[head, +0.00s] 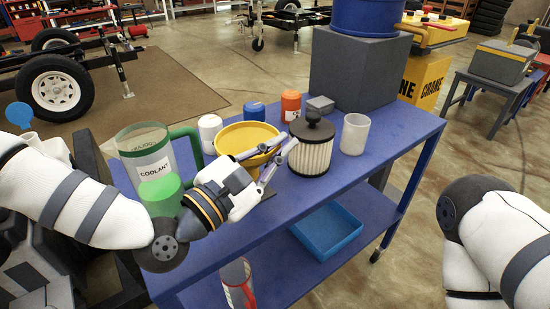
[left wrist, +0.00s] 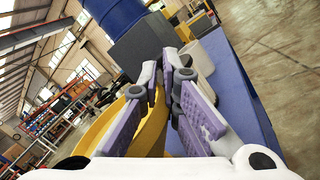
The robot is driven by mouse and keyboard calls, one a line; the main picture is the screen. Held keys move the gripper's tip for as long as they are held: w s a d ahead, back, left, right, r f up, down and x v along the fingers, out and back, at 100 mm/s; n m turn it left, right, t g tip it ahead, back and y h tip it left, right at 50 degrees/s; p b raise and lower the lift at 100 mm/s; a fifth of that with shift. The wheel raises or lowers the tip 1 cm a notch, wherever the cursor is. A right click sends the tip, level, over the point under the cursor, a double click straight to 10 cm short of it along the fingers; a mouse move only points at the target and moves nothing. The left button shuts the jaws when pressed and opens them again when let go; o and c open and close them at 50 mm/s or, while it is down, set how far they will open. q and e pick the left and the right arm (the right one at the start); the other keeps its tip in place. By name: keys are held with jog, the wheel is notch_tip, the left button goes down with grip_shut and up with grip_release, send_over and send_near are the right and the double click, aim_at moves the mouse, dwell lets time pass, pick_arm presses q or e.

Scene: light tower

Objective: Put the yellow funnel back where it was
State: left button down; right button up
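The yellow funnel (head: 242,136) is at the near-left part of the blue cart top, between the coolant jug and the pleated filter. Its lower part is hidden by my left gripper. My left gripper (head: 287,146) is at the funnel's near-right rim, its two fingers visibly apart. One finger lies over the bowl and the other outside. In the left wrist view, yellow funnel wall (left wrist: 152,135) shows between the spread fingers (left wrist: 158,70). I cannot tell whether they touch it. My right gripper is outside the views.
The coolant jug (head: 144,150) stands left of the funnel. The pleated filter (head: 311,152) and a whitish cup (head: 355,134) stand to its right. White (head: 210,132), blue (head: 254,111) and orange (head: 291,105) containers stand behind. A blue tray (head: 328,230) is on the shelf below.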

pick_arm(q)
jog(key=shift+f, duration=0.9)
jog(key=shift+f, duration=0.25)
jog(key=c, duration=1.8)
grip_release()
jog(key=shift+r, duration=0.1)
